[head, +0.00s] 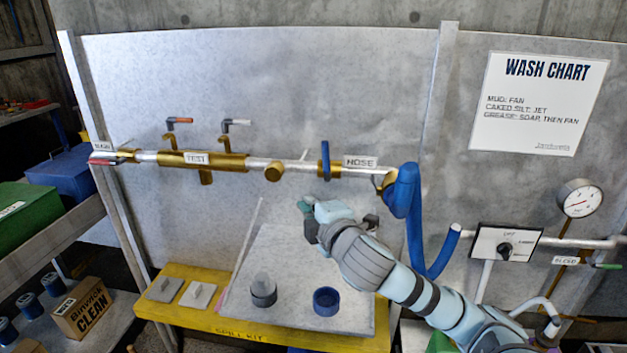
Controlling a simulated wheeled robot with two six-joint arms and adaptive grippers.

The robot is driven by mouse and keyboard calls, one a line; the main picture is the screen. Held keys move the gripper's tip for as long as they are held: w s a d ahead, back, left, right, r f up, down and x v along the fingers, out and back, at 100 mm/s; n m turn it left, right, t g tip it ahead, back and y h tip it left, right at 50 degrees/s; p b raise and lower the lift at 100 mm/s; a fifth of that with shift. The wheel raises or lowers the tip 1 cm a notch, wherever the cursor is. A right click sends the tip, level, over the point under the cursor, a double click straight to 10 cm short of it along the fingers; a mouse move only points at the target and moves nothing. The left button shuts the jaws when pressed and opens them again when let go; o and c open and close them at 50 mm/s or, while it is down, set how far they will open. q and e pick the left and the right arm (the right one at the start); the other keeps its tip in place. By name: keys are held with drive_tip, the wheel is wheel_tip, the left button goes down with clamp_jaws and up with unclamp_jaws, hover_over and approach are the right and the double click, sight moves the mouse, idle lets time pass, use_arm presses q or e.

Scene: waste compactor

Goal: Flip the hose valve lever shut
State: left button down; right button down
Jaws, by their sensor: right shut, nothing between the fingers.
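Near the HOSE label (360,162) a blue valve handle (325,158) sits on a brass fitting and stands upright, across the pipe. To its right the blue hose (404,192) hangs from the pipe's end. My right gripper (308,217) is below the blue handle, apart from it in the picture, with its fingers shut and empty. Its arm comes in from the lower right. My left gripper is not in view.
Two small levers, orange-tipped (180,121) and white-tipped (238,122), rise above the TEST section. A yellow spill kit bench (205,318) stands below with cups and blocks. A dial gauge (579,198) and a switch box (505,243) are at right.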

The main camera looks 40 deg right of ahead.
sight(327, 158)
wheel_tip(327, 158, up, 6)
drive_tip(key=n+t, duration=0.1)
drive_tip(key=n, duration=0.1)
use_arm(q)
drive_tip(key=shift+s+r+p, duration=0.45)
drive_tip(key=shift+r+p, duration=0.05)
use_arm(e)
drive_tip(key=w+d, duration=0.6)
drive_tip(key=shift+w+d+h, duration=0.25)
drive_tip(key=shift+d+h, duration=0.05)
drive_tip(key=shift+d, duration=0.1)
drive_tip(key=shift+w, duration=0.1)
